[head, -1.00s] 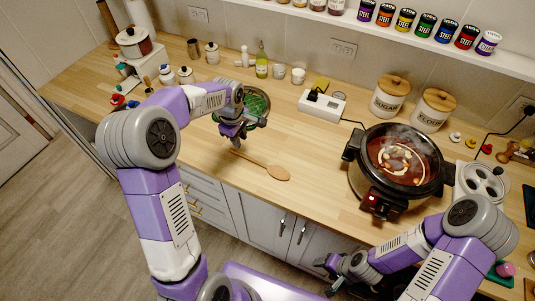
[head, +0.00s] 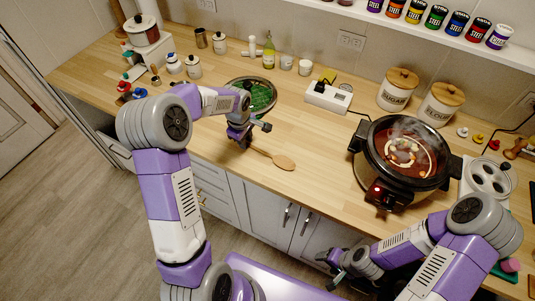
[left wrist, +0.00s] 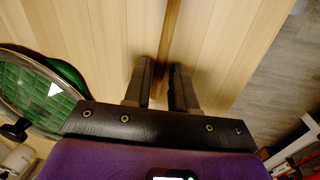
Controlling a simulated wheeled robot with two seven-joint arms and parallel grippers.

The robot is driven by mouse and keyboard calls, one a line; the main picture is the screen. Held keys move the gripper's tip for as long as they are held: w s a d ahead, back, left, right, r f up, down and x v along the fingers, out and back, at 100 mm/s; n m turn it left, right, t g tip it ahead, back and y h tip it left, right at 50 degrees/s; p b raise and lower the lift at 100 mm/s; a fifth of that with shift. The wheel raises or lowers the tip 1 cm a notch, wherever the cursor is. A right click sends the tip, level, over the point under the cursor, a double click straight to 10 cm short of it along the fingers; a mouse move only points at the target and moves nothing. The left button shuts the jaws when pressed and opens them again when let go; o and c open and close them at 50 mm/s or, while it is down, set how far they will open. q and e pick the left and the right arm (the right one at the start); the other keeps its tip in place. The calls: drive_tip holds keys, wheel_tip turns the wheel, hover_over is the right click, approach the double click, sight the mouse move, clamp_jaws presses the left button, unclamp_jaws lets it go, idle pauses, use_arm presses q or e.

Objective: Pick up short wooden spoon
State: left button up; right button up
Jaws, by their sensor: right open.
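The short wooden spoon (head: 284,162) lies on the wooden counter near its front edge, bowl to the right and handle running left. My left gripper (head: 243,140) is low over the counter at the handle end. In the left wrist view the spoon handle (left wrist: 170,35) runs between the two fingers of my left gripper (left wrist: 163,78), which sit close on both sides of it. My right gripper (head: 335,272) is open and empty, low in front of the cabinets, away from the spoon.
A round glass lid (head: 262,96) with green beneath lies just behind my left gripper. A steaming slow cooker (head: 366,172) stands to the right. Canisters (head: 398,88) and a white box (head: 328,97) are at the back. The counter between spoon and cooker is clear.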

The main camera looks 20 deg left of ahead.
use_arm(q)
clamp_jaws()
drive_tip(key=shift+r, duration=0.1)
